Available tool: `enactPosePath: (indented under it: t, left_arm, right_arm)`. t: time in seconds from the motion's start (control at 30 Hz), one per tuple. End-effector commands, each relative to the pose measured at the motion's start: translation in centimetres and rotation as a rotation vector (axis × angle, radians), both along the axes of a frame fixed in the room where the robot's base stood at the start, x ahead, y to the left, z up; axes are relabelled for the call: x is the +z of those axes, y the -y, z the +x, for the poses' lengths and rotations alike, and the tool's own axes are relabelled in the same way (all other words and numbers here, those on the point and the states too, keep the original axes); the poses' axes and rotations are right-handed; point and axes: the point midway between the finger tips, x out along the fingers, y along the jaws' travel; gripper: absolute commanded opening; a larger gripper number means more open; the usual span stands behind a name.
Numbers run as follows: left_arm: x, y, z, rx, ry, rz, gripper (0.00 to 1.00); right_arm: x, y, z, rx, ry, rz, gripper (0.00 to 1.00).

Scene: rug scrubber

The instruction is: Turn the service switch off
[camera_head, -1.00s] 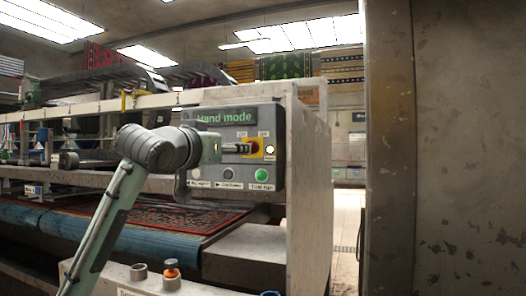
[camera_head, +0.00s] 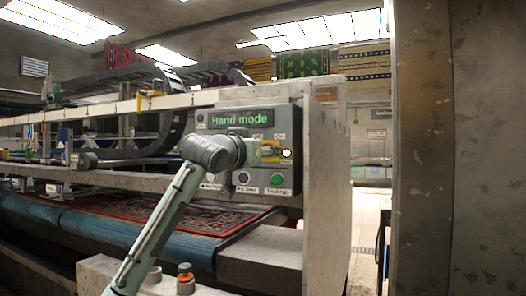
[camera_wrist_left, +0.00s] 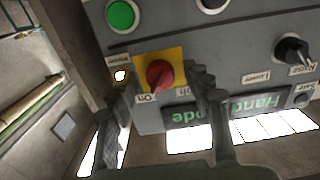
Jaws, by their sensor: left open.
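The service switch is a red rotary knob (camera_wrist_left: 160,75) on a yellow plate on the grey control panel (camera_head: 204,121). The "On" and "Off" labels sit on one side of it; its grip seems to point nearer "On". My left gripper (camera_wrist_left: 160,82) is open, one finger on each side of the knob in the wrist view. I cannot tell whether either finger touches it. In the head view my left gripper (camera_head: 262,152) is in front of the yellow plate (camera_head: 269,146) and hides most of the knob. My right gripper is not in view.
The panel display reads "Hand mode". A green button (camera_head: 277,179) and other buttons sit below the switch; a black selector (camera_wrist_left: 292,50) is farther along. A concrete post (camera_head: 325,190) stands right of the panel. A patterned rug (camera_head: 150,212) lies on the machine below.

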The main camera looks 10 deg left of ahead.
Motion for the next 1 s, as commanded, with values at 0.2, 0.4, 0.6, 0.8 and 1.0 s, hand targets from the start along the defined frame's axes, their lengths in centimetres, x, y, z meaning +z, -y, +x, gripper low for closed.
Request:
enactPosePath:
  t: [0.2, 0.4, 0.6, 0.8, 1.0]
  left_arm:
    - [0.01, 0.0, -0.03, 0.0, 0.0, 0.0, 0.38]
    - [0.01, 0.0, -0.04, 0.0, 0.0, 0.0, 0.13]
    - [0.01, 0.0, -0.05, 0.0, 0.0, -0.002, 0.0]
    - [-0.02, 0.08, -0.06, -0.002, -0.007, -0.036, 0.0]
    - [-0.02, 0.13, -0.07, -0.002, -0.028, -0.138, 0.0]
  right_arm:
    - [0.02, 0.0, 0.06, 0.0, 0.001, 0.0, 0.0]
    - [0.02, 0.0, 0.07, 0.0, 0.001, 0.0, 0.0]
    - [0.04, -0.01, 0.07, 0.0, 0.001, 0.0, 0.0]
    - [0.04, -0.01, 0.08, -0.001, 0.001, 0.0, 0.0]
    - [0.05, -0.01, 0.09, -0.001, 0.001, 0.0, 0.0]
